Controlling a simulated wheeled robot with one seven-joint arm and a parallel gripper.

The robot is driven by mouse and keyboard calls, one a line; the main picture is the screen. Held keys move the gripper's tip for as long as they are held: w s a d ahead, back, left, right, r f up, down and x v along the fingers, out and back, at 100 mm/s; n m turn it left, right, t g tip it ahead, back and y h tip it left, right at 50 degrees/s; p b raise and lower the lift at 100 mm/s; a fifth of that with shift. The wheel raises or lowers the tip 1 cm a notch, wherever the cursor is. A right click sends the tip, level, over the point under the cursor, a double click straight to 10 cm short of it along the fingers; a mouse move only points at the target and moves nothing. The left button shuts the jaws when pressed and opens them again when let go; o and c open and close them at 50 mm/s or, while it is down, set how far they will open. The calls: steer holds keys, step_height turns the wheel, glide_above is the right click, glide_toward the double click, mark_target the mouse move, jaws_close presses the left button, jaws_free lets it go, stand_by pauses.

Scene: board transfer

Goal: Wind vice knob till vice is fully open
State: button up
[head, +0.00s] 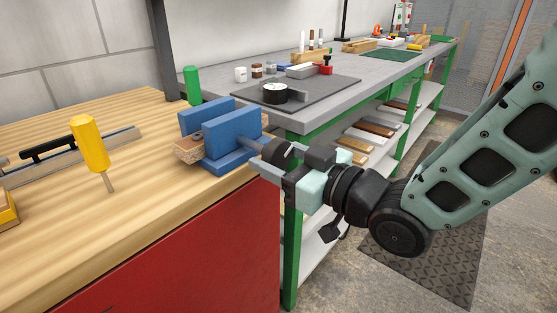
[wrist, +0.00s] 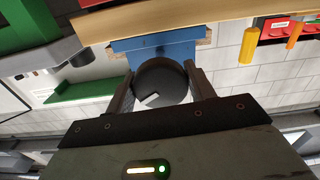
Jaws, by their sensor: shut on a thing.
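The blue vice (head: 226,136) is fixed at the right edge of the wooden workbench. Its two blue jaws stand upright, and a piece of wood (head: 187,150) sits at its left side. The dark round vice knob (head: 276,153) is at the right end of the screw, beyond the bench edge. My gripper (head: 272,167) is shut on the knob from the right. In the wrist view my two fingers lie on either side of the knob (wrist: 163,82), with the blue vice (wrist: 155,50) behind it. How wide the gap between the jaws is, I cannot tell exactly.
A grey bench with green legs (head: 292,230) is close behind my gripper. Open floor lies at the right.

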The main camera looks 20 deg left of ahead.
steer(key=n+b, duration=0.1)
steer(key=b, duration=0.1)
steer(key=n+b, duration=0.1)
steer(key=n, duration=0.1)
steer(key=shift+f+b, duration=0.3)
steer(key=shift+b, duration=0.05)
steer(key=n+b, duration=0.3)
steer(key=b, duration=0.1)
steer(key=shift+n, duration=0.3)
steer(key=n+b, duration=0.3)
steer(key=b, duration=0.1)
steer(key=shift+w+d+r, duration=0.1)
steer(key=shift+r+n+b, duration=0.15)
steer(key=shift+n+b, duration=1.05)
steer(key=shift+b, duration=0.05)
steer(key=shift+r, duration=0.1)
steer(key=o, duration=1)
steer(key=shift+c, duration=0.2)
